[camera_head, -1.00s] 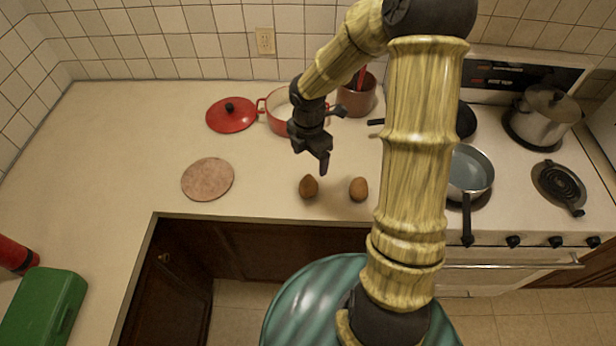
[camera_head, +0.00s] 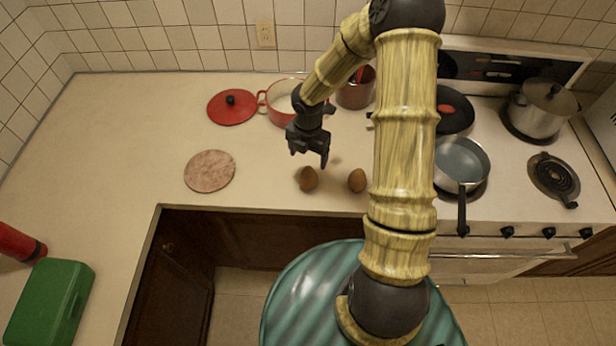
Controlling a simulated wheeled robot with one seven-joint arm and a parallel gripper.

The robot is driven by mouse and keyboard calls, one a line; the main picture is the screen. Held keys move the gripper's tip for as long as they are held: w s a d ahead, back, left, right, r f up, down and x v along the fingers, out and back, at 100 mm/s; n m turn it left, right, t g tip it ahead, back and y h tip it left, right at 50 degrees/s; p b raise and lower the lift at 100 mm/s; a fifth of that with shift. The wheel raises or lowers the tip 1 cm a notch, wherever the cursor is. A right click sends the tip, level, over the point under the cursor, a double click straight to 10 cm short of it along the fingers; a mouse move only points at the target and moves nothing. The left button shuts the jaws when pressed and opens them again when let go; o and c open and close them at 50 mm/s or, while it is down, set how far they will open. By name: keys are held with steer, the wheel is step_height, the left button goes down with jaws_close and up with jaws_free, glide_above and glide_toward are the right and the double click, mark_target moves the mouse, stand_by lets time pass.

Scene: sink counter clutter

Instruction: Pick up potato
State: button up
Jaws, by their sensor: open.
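Two small brown roundish items lie on the counter near its front edge. The left brown item (camera_head: 308,178) and the right brown item (camera_head: 357,180) look much alike; either could be a potato, and I cannot tell which. My gripper (camera_head: 309,160) is open and empty, pointing down. In the picture it shows just above the left brown item, with its fingers spread. The exact height of the fingers over the counter is hard to tell.
A red pot (camera_head: 283,98) and red lid (camera_head: 232,107) stand behind my gripper, beside a brown container (camera_head: 356,92). A round board (camera_head: 209,171) lies left. The stove holds a saucepan (camera_head: 461,160), a frying pan (camera_head: 456,112) and a lidded pot (camera_head: 541,110).

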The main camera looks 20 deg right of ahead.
mark_target(309, 174)
step_height(309, 174, down, 6)
steer(key=shift+r+p, duration=0.2)
steer(key=shift+p, duration=0.2)
steer(key=shift+f, duration=0.3)
steer(key=shift+w+d+f+p, duration=0.1)
steer(key=shift+f+p, duration=0.45)
steer(key=shift+f, duration=0.75)
steer(key=shift+w+d+f+p, duration=0.1)
steer(key=shift+f+p, duration=0.4)
steer(key=shift+f, duration=0.8)
steer(key=c, duration=1.1)
